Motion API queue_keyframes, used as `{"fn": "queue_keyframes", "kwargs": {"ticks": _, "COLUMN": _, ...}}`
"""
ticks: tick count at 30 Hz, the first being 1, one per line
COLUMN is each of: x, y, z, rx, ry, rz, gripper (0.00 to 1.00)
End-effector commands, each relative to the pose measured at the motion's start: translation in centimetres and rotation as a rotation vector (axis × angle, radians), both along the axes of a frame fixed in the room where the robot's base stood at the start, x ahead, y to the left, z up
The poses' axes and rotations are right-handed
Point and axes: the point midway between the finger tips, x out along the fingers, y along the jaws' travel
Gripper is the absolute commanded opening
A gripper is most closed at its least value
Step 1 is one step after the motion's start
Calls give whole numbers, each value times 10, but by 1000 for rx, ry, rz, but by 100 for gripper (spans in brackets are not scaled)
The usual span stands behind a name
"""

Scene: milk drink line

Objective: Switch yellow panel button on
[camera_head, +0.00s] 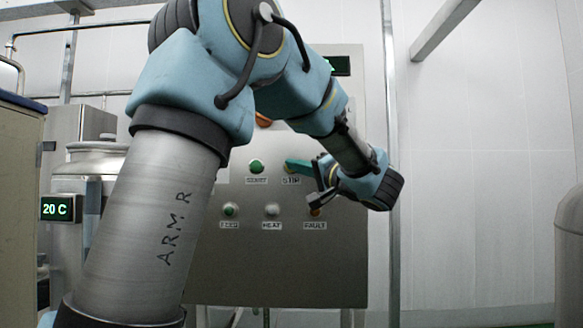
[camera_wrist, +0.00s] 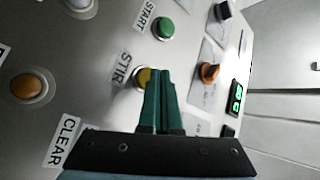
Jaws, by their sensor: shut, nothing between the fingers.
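The yellow button (camera_wrist: 143,77) sits above the STIR label on the metal panel (camera_head: 290,275). In the wrist view it is partly hidden behind the tips of my gripper (camera_wrist: 158,72). The green fingers are shut together and empty. In the head view my gripper (camera_head: 289,165) reaches in from the right to the spot above the STIR label (camera_head: 291,179), and its fingers hide most of the button there. I cannot tell whether the tips touch the button or whether it is lit.
The green START button (camera_head: 257,166) is just left of the gripper. Below are a HEAT button (camera_head: 272,210) and an orange FAULT button (camera_head: 315,212). An orange knob (camera_wrist: 209,73) and a green display (camera_wrist: 237,97) are close to the fingers. A steel tank (camera_head: 95,160) stands at left.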

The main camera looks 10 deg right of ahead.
Motion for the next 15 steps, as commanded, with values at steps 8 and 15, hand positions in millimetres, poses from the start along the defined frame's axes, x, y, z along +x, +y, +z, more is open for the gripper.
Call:
{"fn": "queue_keyframes", "kwargs": {"ticks": 8, "x": 3, "y": -1, "z": 1, "rx": 0, "ry": 0, "rz": 0, "gripper": 0}}
{"fn": "queue_keyframes", "kwargs": {"ticks": 15, "x": 6, "y": -1, "z": 1, "rx": -1, "ry": -1, "rz": 0, "gripper": 0}}
